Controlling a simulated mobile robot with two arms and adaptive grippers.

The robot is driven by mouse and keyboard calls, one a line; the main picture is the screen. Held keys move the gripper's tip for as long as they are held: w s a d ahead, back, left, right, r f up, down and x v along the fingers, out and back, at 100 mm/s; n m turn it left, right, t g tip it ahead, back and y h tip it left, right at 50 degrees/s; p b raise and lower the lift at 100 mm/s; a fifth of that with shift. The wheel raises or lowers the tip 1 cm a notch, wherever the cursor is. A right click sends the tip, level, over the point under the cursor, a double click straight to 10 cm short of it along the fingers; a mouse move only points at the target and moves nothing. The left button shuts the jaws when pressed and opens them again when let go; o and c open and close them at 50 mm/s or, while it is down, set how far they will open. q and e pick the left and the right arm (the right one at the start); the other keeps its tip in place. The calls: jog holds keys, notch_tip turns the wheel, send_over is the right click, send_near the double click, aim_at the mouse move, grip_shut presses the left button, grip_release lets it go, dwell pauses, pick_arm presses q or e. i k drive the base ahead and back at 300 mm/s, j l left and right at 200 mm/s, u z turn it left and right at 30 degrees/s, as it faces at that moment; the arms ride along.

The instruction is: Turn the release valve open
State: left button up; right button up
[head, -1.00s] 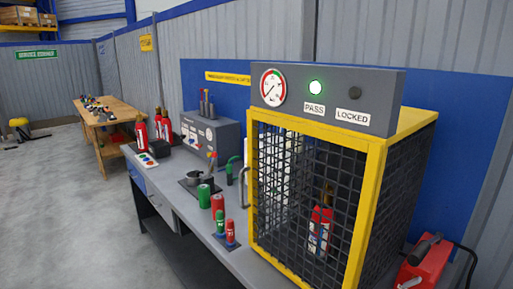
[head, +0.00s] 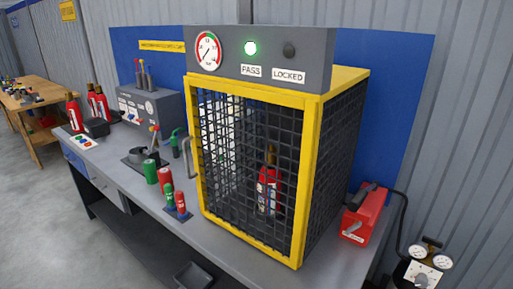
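I cannot tell for certain which part is the release valve. A black fitting (head: 137,158) with an orange-tipped lever stands on the bench left of the cage. A unit with several round dials (head: 424,267) shows at the lower right, partly cut off by the picture's edge. The yellow-framed mesh cage (head: 309,180) holds a small red extinguisher (head: 268,186) standing upright. On its top panel are a pressure gauge (head: 208,50), a lit green lamp (head: 250,48) above PASS and a dark lamp (head: 289,50) above LOCKED. Neither gripper is in view.
The grey bench (head: 230,247) runs along the wall. Green and red cylinders (head: 151,172) stand left of the cage, near its metal handle (head: 188,157). A red case (head: 365,215) with a cable stands to its right. A dark tray (head: 195,277) is below. Floor on the left is clear.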

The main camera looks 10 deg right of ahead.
aim_at(356, 226)
jog(key=l+z, duration=0.25)
jog(key=l, duration=0.55)
jog(key=i+l+z, duration=0.2)
jog(key=l, duration=0.6)
jog(key=k, duration=0.1)
